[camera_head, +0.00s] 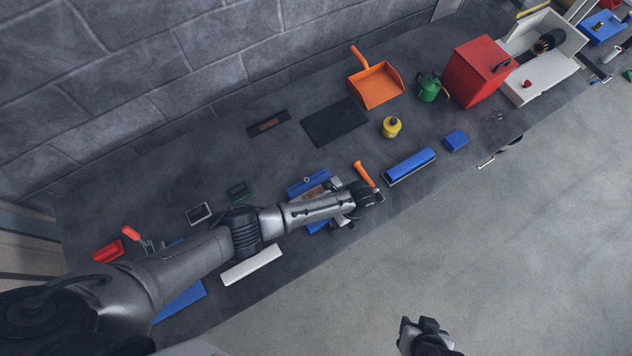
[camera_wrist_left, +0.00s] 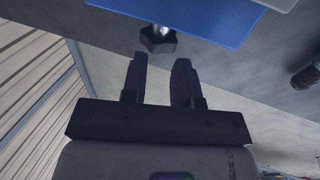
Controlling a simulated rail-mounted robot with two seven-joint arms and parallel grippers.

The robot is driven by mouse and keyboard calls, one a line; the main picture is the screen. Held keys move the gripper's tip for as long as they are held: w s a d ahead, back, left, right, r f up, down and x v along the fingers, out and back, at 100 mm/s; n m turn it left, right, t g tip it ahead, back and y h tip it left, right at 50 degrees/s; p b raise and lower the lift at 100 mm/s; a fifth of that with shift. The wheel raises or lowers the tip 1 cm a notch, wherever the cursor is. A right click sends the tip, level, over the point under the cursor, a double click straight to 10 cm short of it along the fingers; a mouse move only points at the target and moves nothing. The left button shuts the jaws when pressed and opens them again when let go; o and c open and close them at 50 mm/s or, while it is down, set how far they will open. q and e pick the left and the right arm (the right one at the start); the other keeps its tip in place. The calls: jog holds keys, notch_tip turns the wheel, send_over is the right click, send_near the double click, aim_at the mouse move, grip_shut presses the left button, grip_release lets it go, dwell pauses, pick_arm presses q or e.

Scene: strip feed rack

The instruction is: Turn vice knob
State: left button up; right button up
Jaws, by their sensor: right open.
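The black vice knob (camera_wrist_left: 158,38) shows in the left wrist view, just beyond the fingertips of my left gripper (camera_wrist_left: 160,66). Those fingers are spread with a clear gap and nothing between them; whether they touch the knob I cannot tell. A blue flat part (camera_wrist_left: 215,14), seemingly of the vice, sits above the knob. In the head view a blue vice-like thing (camera_head: 307,183) lies partly behind my left arm; the knob cannot be made out there. My right gripper (camera_head: 424,326) is at the bottom edge of the head view, open and empty over the floor, partly cut off.
An orange-handled tool (camera_head: 364,173) and a blue bar (camera_head: 409,166) lie near the left wrist. Floor in front is clear.

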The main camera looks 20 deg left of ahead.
aim_at(333, 228)
pick_arm(q)
jog(key=shift+o, duration=0.2)
jog(key=x, duration=0.5)
jog(key=shift+s+a+f, duration=0.1)
jog(key=shift+a, duration=0.05)
jog(key=shift+s, duration=0.1)
jog(key=shift+t+h+p, duration=0.6)
jog(key=shift+t+p, duration=0.25)
jog(key=shift+t, duration=0.05)
jog(key=shift+s+a+t+h+p, duration=0.1)
jog(key=shift+s+t+h+p, duration=0.2)
jog(key=shift+t+h, duration=0.4)
jog(key=t+h, duration=0.1)
jog(key=t, duration=0.1)
jog(key=shift+s+a+t, duration=0.1)
jog(key=shift+t, duration=0.2)
jog(key=v, duration=1.4)
jog(key=shift+a, duration=0.3)
jog(key=shift+c, duration=0.2)
jog(key=s+r+n+h+p, duration=0.1)
jog(key=s+r+n, duration=0.3)
jog(key=r+n, duration=0.4)
jog(key=shift+r+n+t+p, duration=0.15)
jog(key=shift+n+t+p, duration=0.2)
jog(key=shift+p, duration=0.5)
